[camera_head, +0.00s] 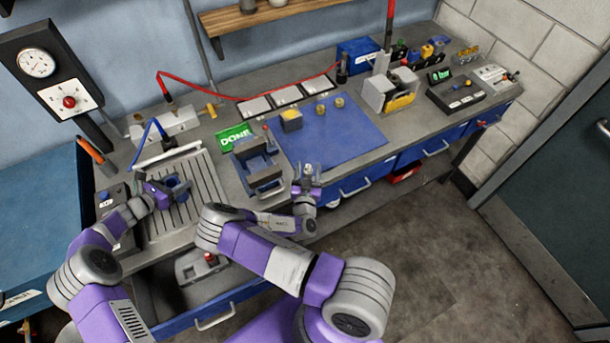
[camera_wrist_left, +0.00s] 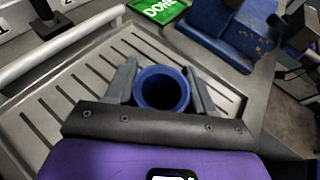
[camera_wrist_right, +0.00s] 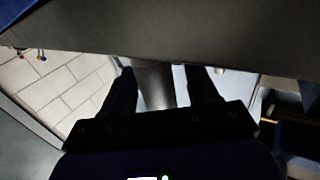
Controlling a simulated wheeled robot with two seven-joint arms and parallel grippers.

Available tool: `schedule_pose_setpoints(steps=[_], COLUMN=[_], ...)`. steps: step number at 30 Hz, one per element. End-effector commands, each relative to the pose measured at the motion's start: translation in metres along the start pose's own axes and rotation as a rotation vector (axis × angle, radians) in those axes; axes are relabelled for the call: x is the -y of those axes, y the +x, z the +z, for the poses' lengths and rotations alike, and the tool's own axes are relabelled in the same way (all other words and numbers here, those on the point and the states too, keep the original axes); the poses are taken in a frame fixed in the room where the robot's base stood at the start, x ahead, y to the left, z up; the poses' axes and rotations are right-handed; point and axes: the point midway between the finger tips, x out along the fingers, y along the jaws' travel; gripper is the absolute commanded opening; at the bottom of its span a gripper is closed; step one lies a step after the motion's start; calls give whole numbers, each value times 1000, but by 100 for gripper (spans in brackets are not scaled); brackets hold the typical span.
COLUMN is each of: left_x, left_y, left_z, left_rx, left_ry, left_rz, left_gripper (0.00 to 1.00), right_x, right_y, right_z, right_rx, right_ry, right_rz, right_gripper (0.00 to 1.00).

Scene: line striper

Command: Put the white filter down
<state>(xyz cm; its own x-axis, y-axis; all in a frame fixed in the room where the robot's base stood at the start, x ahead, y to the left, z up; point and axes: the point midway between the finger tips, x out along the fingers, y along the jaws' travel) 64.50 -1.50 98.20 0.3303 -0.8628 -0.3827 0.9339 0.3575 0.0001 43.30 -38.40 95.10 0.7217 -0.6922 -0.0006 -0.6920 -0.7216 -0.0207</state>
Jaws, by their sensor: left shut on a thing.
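My left gripper (camera_head: 168,190) is shut on a blue hollow cylinder (camera_wrist_left: 163,88), held over the grey grooved tray (camera_head: 205,190). The cylinder's open round mouth faces the left wrist camera; whether its base touches the tray cannot be told. It also shows in the head view (camera_head: 180,186). I see nothing that is clearly a white filter; the held thing looks blue. My right gripper (camera_wrist_right: 162,80) has its fingers apart at the bench's front edge. A grey surface shows between them, with no clear grip on it.
A blue and grey clamp-like fixture (camera_head: 257,165) stands right of the tray. A green "DONE" sign (camera_head: 234,137) is behind it. A blue mat (camera_head: 340,140) carries a yellow-topped block (camera_head: 291,120). A grey valve block (camera_head: 165,122) with red and blue hoses stands behind the tray.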

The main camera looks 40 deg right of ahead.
Motion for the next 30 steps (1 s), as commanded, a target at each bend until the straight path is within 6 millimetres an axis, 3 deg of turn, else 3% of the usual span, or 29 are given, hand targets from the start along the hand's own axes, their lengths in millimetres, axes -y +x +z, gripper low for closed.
schedule_pose_setpoints(steps=[1,11,20,30], left_x=[0,0,0,0], left_y=[0,0,0,0], left_z=[1,1,1,0], left_rx=[1,1,1,1], left_ry=[0,0,0,0], left_rz=[0,0,0,0], left_gripper=[8,8,8,8], right_x=[0,0,0,2], right_y=[0,0,0,0], right_z=[0,0,-10,-74], right_rx=[0,-1,-3,-3], right_ry=[0,0,1,4], right_rz=[0,0,1,1], right_gripper=[50,0,0,0])
